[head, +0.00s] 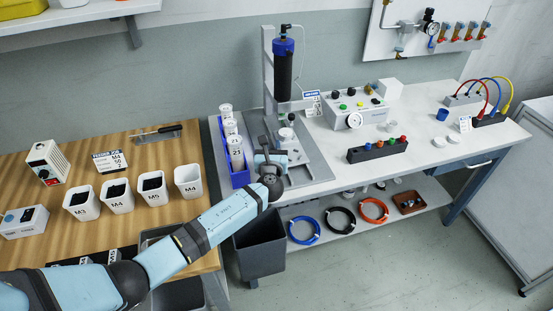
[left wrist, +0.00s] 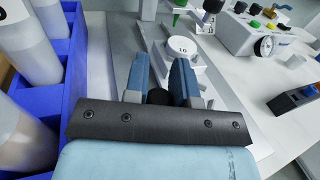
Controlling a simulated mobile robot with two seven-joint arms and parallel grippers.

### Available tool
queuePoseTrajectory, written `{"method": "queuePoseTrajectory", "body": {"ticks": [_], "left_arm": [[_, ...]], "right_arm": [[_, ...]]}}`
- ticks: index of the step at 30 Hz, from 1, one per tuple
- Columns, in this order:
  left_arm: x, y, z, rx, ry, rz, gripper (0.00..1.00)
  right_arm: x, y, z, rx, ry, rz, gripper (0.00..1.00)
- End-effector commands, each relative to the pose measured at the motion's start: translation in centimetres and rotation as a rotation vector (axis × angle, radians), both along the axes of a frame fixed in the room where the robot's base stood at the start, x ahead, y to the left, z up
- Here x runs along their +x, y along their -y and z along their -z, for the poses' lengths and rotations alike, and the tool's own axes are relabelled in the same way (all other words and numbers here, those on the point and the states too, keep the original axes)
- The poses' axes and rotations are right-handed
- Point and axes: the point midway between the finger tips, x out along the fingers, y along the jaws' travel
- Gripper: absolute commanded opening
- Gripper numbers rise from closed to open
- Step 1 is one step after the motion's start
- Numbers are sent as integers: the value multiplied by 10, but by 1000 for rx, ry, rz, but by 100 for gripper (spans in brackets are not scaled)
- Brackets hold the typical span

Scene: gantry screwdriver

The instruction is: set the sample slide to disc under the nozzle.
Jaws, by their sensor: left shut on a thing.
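The dispenser stand (head: 268,75) carries a dark upright cylinder (head: 283,68) with a blue cap. In the left wrist view a green nozzle tip (left wrist: 178,14) shows at the top, above and slightly behind a white round disc (left wrist: 182,48) with small print. The disc also shows in the head view (head: 286,134), low on the stand's grey base. My left gripper (head: 268,150) is at the front of the base. Its fingers (left wrist: 161,90) are shut on a dark rounded knob (left wrist: 159,97), seemingly the sample slide's handle. The fingers hide most of the slide.
A blue rack (head: 239,178) of white numbered bottles stands just left of my left gripper. A control box with a gauge (head: 355,112) and a dark block with colored knobs (head: 377,151) stand to the right. A grey bin (head: 259,245) hangs below the front edge.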

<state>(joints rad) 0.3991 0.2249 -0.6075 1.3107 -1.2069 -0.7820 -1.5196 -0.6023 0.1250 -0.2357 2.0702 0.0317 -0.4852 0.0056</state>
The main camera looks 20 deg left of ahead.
Motion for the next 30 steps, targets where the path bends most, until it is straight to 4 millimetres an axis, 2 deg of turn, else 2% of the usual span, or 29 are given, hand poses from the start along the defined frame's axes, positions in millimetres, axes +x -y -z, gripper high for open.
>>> {"method": "queuePoseTrajectory", "body": {"ticks": [3,6,17,18,20,21,30], "left_arm": [[23,-15,2,2,1,-2,0],[33,-22,2,1,0,0,0],[36,-25,0,-1,-1,0,0],[36,-25,0,-2,-2,0,33],[36,-25,0,-1,-1,0,47],[36,-24,0,-1,-1,0,50],[34,-24,0,-2,-2,0,50]], "right_arm": [[-1,-1,7,-4,5,-6,60],[-2,-2,6,-3,7,-9,60],[-2,-4,0,2,14,-9,60],[-2,-4,0,2,13,-7,60],[-2,-4,1,1,12,-8,60],[-2,-4,2,2,11,-7,60],[-2,-3,3,0,8,-6,60]]}}
